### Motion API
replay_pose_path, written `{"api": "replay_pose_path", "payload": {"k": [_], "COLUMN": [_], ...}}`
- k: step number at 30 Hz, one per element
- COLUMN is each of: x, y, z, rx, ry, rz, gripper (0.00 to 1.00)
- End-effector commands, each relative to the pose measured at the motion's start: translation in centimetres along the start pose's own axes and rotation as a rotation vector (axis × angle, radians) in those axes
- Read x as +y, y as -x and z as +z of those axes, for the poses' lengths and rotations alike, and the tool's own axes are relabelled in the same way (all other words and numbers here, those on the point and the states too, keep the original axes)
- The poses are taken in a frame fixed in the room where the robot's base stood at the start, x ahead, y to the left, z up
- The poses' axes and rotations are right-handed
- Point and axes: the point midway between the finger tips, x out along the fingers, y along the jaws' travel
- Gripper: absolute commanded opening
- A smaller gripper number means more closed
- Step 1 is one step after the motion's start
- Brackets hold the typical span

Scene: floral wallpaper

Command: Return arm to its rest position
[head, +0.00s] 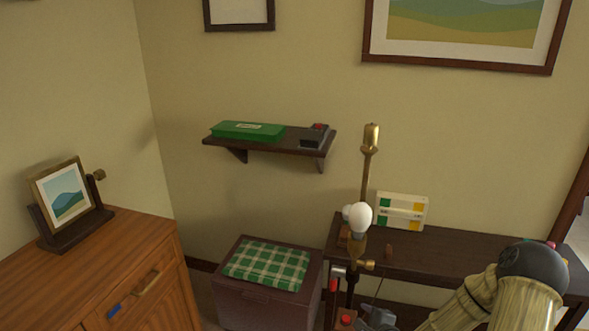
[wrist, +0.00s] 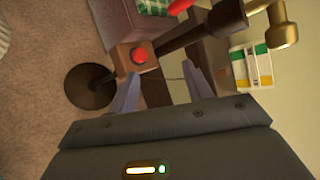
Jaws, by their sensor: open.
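My gripper (wrist: 161,70) is open in the wrist view, its two grey fingers apart with nothing seen between them. Beyond the fingertips is a small wooden box with a red button (wrist: 139,56), beside a dark pole on a round base (wrist: 90,86). In the head view my arm (head: 500,300), with ribbed cream sleeves and a dark joint, reaches in from the lower right. A grey part near the bottom edge seems to be my gripper, low in front of the dark bench and right of the red button (head: 346,320).
A brass lamp stand with a white bulb (head: 361,217) rises close to my gripper. A dark bench (head: 470,262) carries a white box with green and yellow patches (head: 402,211). A chest with a checked cushion (head: 266,264) stands left. A wall shelf (head: 270,143) is higher up.

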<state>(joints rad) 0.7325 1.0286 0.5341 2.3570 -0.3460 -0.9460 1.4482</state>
Motion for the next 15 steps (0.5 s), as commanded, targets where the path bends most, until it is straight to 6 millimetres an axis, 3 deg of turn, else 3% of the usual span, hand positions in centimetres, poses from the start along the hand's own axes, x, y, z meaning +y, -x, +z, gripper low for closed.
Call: {"api": "replay_pose_path", "payload": {"k": [8,15], "x": [2.2,2.7], "y": [2.5,6.6], "z": [1.6,2.8], "rx": [0.019,-0.001], "ry": [0.578,0.996], "rz": [0.293,0.512], "gripper": [0.50,0.50]}}
